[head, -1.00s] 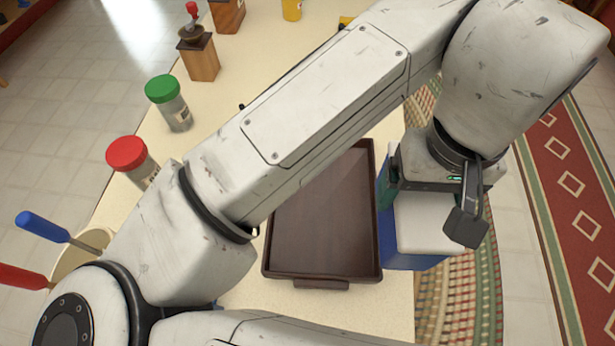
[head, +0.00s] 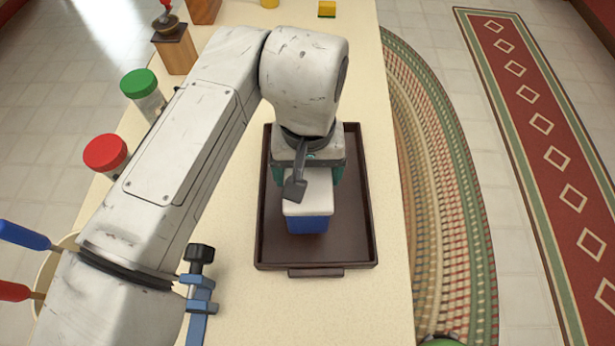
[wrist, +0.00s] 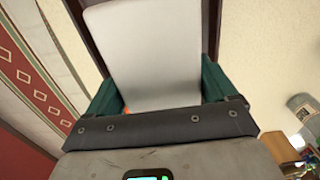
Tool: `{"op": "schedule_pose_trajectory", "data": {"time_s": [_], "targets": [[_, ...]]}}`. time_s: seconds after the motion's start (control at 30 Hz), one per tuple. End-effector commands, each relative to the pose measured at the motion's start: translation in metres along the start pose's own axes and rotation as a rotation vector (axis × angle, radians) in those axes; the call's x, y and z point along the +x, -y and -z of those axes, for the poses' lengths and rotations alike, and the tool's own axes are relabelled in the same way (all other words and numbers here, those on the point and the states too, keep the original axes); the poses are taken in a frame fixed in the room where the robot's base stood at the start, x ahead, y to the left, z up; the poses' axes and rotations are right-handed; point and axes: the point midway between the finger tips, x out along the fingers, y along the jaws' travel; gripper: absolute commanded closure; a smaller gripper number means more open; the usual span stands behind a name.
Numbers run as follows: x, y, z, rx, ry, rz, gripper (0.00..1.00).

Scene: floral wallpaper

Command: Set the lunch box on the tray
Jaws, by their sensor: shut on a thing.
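The lunch box (head: 307,224) is blue with a white lid. In the head view it is over the middle of the dark brown tray (head: 350,245), which lies on the cream counter. I cannot tell whether its bottom touches the tray. My gripper (head: 308,172) is above the box's far part, with its green fingers on both sides, shut on it. In the wrist view the white lid (wrist: 155,50) fills the space between the green fingers (wrist: 160,92). The far part of the tray is partly hidden by my arm.
Jars with a red lid (head: 106,152) and a green lid (head: 139,84) stand on the left of the counter, near my arm. A blue clamp-like object (head: 199,295) is at the front. A grinder (head: 172,45) stands at the back left. Bare counter lies in front of the tray.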

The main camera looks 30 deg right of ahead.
Motion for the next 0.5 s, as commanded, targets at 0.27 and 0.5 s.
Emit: {"op": "schedule_pose_trajectory", "data": {"time_s": [0.27,0.5], "targets": [[0.031,0.001,0.000,0.000,0.001,-0.001,0.51],[0.031,0.000,0.000,0.000,0.000,-0.001,0.51]]}}
